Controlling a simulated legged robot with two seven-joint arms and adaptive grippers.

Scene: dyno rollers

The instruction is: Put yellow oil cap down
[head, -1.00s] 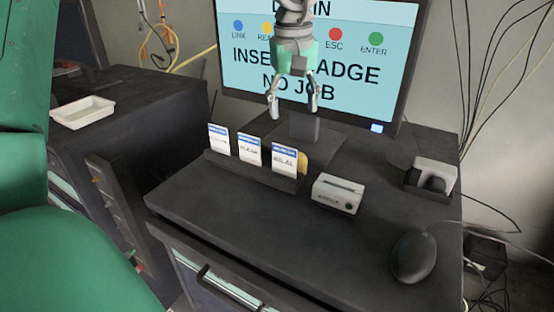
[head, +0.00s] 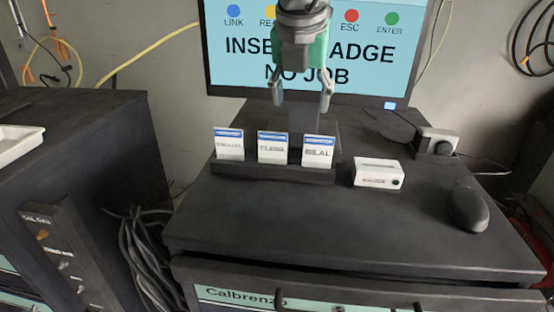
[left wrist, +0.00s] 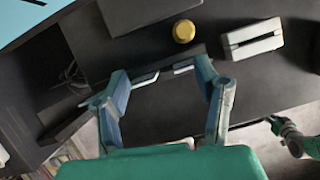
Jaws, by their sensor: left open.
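The yellow oil cap (left wrist: 184,31) stands on the dark desktop in the left wrist view, behind the badge holder and apart from my fingers. In the head view it is hidden, with the badges in front of that area. My left gripper (head: 301,100) hangs over the back of the badge holder, in front of the monitor. Its fingers are spread and empty, and it also shows open in the left wrist view (left wrist: 160,70). A green and grey arm end, seemingly my right gripper (left wrist: 291,136), shows small at the right of the left wrist view; its fingers are unclear.
A dark holder (head: 265,173) carries three badges. A white badge reader (head: 377,174) stands to its right, and a black mouse (head: 468,209) lies farther right. The monitor (head: 370,50) stands at the back. The desktop's front middle is clear.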

